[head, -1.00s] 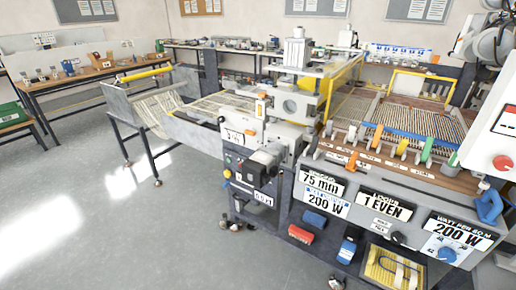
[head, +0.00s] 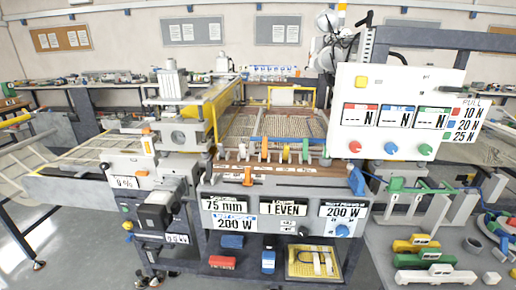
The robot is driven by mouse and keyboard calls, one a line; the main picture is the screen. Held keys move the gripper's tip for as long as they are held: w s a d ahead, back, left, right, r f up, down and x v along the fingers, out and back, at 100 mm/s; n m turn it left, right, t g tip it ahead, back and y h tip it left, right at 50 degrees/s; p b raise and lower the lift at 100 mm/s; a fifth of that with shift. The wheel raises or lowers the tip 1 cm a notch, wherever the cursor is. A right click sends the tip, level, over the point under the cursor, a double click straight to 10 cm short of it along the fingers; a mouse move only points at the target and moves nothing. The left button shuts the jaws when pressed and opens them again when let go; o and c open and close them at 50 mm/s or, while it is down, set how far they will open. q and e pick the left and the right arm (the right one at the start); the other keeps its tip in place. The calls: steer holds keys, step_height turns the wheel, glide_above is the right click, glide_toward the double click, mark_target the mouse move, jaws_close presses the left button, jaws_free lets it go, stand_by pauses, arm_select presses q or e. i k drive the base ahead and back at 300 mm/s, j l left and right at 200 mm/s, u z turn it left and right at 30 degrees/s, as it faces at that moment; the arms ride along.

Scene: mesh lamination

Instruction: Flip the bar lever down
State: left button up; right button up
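A long blue bar (head: 285,140) lies across the front of the mesh bed in the middle of the head view. Several orange, yellow and green upright tabs (head: 285,154) stand along it. A blue lever-like handle (head: 357,181) stands at the right end of the machine's front edge, tilted. A small orange handle (head: 248,176) sits on the front edge further left. I cannot tell for certain which of these is the bar lever. Neither of my grippers is in view.
The machine's front panel (head: 285,210) carries white signs. A white gauge box (head: 396,110) with coloured buttons rises at the right. A bench (head: 375,240) with green and yellow blocks is below it. The lower shelf holds red and blue blocks. Clear floor shows at lower left.

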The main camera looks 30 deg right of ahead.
mark_target(286, 148)
steer(key=z, duration=1.05)
